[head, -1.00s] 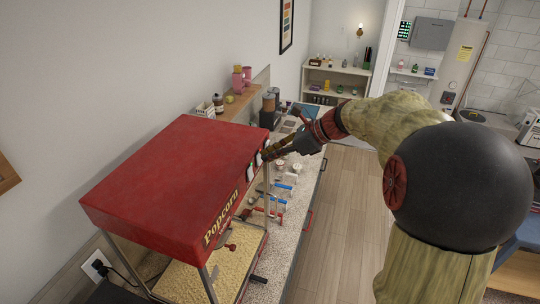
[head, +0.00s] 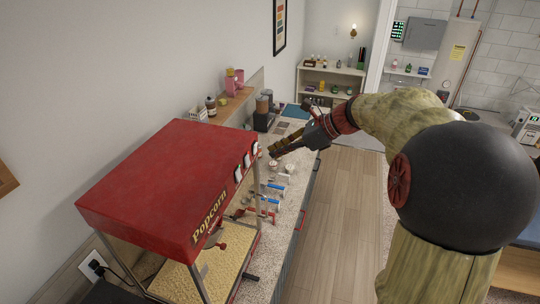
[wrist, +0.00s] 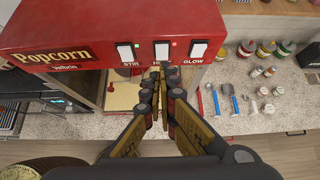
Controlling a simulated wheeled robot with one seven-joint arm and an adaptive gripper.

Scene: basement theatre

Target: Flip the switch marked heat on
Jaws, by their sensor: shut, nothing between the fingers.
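The red popcorn machine (head: 165,185) stands on the counter at left. In the wrist view, its red front panel (wrist: 90,38) carries three white rocker switches. The left switch (wrist: 125,53) is labelled STIR, with a green light beside it. The right switch (wrist: 198,50) is labelled GLOW. The middle switch (wrist: 162,52) has a small red light at its upper right; its label is mostly hidden by my fingertips. My gripper (wrist: 161,72) is shut and empty, its tips just below the middle switch in that view. In the head view, my gripper (head: 271,152) is apart from the panel.
Small scoops (head: 270,188) and cups lie on the counter (head: 285,225) beyond the machine. Bottles and jars (wrist: 263,48) stand on the counter at right in the wrist view. A wooden wall shelf (head: 232,103) is behind. The floor (head: 340,215) right of the counter is clear.

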